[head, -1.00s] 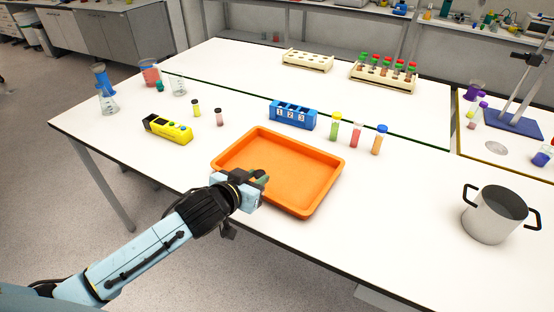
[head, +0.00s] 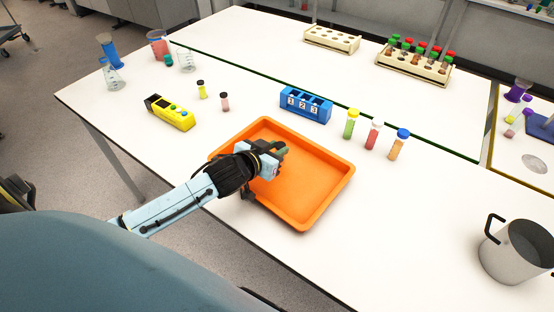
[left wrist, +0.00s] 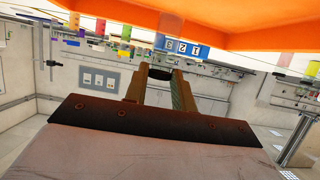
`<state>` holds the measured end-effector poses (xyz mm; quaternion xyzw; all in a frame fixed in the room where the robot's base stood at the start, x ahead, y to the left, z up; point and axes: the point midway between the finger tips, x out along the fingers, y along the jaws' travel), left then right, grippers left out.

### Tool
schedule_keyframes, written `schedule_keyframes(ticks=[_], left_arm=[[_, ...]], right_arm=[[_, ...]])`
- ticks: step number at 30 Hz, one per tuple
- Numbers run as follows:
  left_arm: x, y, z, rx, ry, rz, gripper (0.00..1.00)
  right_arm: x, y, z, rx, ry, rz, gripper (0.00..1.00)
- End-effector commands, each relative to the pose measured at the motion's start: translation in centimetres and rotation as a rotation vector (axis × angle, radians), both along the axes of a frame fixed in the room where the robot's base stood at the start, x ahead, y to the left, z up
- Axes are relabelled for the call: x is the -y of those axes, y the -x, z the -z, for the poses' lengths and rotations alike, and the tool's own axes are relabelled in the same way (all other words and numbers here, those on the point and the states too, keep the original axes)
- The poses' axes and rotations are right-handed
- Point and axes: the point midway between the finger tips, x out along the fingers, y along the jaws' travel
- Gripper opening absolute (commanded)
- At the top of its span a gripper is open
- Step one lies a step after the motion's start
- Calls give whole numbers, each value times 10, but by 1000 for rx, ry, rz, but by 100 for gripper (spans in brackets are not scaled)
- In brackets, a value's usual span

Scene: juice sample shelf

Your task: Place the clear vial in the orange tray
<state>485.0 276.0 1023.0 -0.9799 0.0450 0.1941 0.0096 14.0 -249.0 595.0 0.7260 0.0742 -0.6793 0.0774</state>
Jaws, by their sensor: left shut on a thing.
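The orange tray (head: 333,205) lies flat on the white table in the head view, and its orange underside or edge fills the top of the left wrist view (left wrist: 200,20). My left gripper (head: 280,152) is over the tray's left part, and its fingers also show in the left wrist view (left wrist: 160,90). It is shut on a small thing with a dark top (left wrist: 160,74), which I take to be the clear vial. Its body is mostly hidden by the fingers, so I cannot tell if it touches the tray. My right gripper is not in view.
A blue numbered rack (head: 306,104) stands behind the tray. Several capped vials (head: 373,134) stand right of the rack. A yellow device (head: 170,113) and two dark-capped vials (head: 224,101) are to the left. A metal pot (head: 520,250) is at the right.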

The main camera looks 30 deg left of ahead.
Motion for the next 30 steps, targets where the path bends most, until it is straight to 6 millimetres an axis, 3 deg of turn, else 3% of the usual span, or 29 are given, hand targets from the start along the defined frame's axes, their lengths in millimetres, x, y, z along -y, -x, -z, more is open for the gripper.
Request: schedule_keyframes(ticks=[9,21,22,27,30], left_arm=[[0,0,38,0,0,1,3],[0,0,43,1,0,1,3],[0,0,44,0,0,1,27],[0,0,43,0,-1,1,48],[0,0,43,1,0,1,48]], right_arm=[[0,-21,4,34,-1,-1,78],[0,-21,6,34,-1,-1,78],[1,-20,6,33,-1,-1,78],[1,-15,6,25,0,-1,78],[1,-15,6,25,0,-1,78]])
